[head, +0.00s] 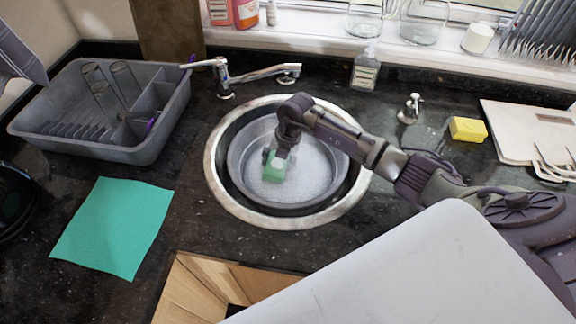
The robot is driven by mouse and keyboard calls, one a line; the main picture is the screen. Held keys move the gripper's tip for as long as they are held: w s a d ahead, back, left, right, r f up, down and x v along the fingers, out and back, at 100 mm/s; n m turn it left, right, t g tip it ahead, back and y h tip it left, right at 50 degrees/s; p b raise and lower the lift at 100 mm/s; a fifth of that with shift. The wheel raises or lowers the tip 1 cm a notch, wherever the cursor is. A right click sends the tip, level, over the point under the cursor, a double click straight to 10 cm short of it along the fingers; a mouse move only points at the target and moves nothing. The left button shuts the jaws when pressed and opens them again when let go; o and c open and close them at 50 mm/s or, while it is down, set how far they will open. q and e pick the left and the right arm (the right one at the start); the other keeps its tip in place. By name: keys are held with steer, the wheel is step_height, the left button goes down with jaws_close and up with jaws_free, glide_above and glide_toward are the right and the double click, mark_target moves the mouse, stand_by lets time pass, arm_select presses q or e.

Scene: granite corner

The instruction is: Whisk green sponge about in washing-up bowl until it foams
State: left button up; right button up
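The grey washing-up bowl (240,184) sits inside the round sink. Pale, speckled white foam or suds cover much of its inside. The green sponge (273,172) is in the bowl, left of its middle. My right gripper (274,160) reaches down into the bowl from the right and is shut on the sponge, with the fingers around its upper part. The sponge's underside is hidden, so I cannot tell how deep it sits.
A grey dish rack (62,139) with glasses stands at left, a teal cloth (113,228) in front of it. The tap (222,78) stands behind the sink. An open drawer or cupboard is below.

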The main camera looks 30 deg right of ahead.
steer(key=shift+w+a+r+p+v, duration=0.1)
steer(key=shift+w+a+p+v, duration=0.2)
steer(key=shift+p+v, duration=1.35)
steer(key=shift+w+a+r+p+v, duration=0.15)
steer(key=shift+a+p+v, duration=0.25)
steer(key=shift+p+v, duration=1.25)
steer(key=shift+w+a+r+p+v, duration=0.1)
steer(key=shift+w+a+p+v, duration=0.25)
steer(key=shift+p+v, duration=1.25)
steer(key=shift+s+d+r+b, duration=0.1)
steer(key=shift+r+b, duration=0.5)
steer(key=shift+r, duration=0.05)
steer(key=p+v, duration=0.3)
steer(key=shift+a+r, duration=0.25)
steer(key=shift+r, duration=0.25)
